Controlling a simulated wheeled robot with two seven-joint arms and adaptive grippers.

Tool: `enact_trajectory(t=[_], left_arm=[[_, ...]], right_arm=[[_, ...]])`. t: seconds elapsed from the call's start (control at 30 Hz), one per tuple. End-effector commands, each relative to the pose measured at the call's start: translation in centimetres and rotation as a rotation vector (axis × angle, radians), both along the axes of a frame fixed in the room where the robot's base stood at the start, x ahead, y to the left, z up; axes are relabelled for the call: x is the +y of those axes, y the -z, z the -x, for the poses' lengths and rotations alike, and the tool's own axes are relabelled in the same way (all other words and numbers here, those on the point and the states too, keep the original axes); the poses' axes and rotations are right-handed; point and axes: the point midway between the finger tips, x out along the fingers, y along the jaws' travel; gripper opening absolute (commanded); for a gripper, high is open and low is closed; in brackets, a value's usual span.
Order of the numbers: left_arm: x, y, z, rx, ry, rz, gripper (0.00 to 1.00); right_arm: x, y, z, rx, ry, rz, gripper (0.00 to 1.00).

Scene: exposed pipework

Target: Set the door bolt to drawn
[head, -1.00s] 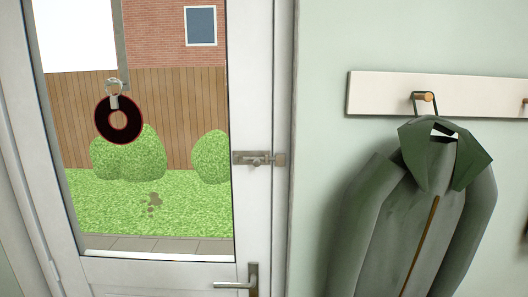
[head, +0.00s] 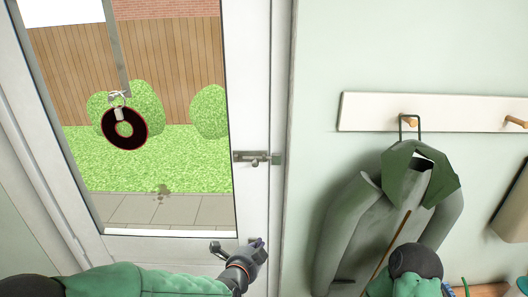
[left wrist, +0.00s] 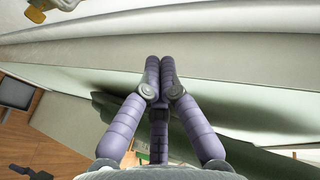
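The door bolt (head: 255,158) is a small grey metal bolt on the right stile of the white glazed door, in the head view. Its knob sits near its right end, and the bolt reaches toward the keeper (head: 276,159) on the frame. The bar's exact depth in the keeper is too small to tell. My left gripper (head: 256,249) is below the bolt, in front of the door and apart from the bolt. In the left wrist view its fingers (left wrist: 160,66) meet at the tips, with nothing seen between them. My right gripper is not seen.
A green coat (head: 385,205) hangs from a white peg rail (head: 370,112) on the right wall. My right arm shows at the lower right. The space around the bolt is clear.

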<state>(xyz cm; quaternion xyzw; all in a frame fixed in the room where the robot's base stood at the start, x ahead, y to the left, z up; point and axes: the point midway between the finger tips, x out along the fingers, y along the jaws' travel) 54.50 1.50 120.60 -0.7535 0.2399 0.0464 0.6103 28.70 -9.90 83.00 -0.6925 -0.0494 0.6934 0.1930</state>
Motion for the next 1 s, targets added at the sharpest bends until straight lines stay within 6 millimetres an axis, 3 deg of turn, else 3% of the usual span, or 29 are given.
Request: enact_trajectory(t=[0.03, 0.2, 0.3, 0.4, 0.6, 1.0], left_arm=[[-0.5, -3.8, 0.0, -0.059, 0.020, -0.034, 0.00], [-1.6, -12.4, 0.2, -0.238, 0.070, -0.169, 0.00], [-2.1, -16.4, 0.5, -0.322, 0.084, -0.233, 0.00], [-2.3, -19.0, 0.9, -0.379, 0.092, -0.282, 0.00], [-2.6, -21.2, 1.2, -0.430, 0.098, -0.324, 0.00], [-2.6, -21.2, 1.0, -0.431, 0.097, -0.326, 0.00]], right_arm=[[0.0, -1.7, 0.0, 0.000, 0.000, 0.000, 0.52], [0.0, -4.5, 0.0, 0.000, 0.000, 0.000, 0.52], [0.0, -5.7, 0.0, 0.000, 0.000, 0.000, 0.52], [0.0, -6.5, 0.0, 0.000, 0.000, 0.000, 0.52], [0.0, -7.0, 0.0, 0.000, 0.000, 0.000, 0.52], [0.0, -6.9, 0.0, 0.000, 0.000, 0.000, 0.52]])
